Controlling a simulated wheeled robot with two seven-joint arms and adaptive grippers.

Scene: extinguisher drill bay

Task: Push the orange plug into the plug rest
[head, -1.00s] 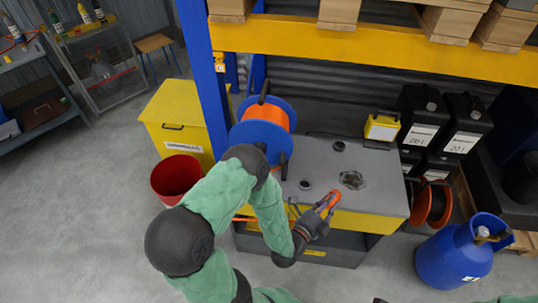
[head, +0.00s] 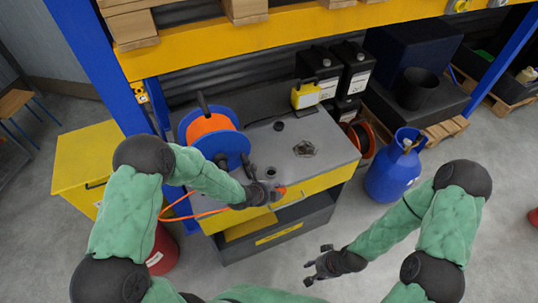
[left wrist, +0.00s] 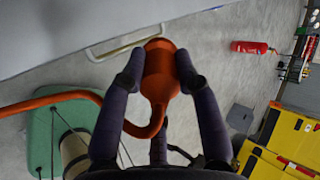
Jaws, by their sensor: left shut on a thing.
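My left gripper (head: 274,192) is shut on the orange plug (head: 281,191) by the front edge of the grey bench top (head: 330,150). In the left wrist view the plug (left wrist: 160,72) sits between both fingers, and its orange cord (left wrist: 60,97) loops away to the left. A small dark round fitting (head: 271,172) on the bench just behind the gripper may be the plug rest; another (head: 279,126) lies farther back. The plug looks apart from both. My right gripper (head: 319,266) is open and empty, in front of the bench and lower in the picture.
A blue cable reel (head: 231,146) with orange cord stands on the bench's left. A dark patch (head: 305,149) and a yellow box (head: 305,95) are on the top. A blue gas cylinder (head: 392,172) stands to the right. The floor in front is clear.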

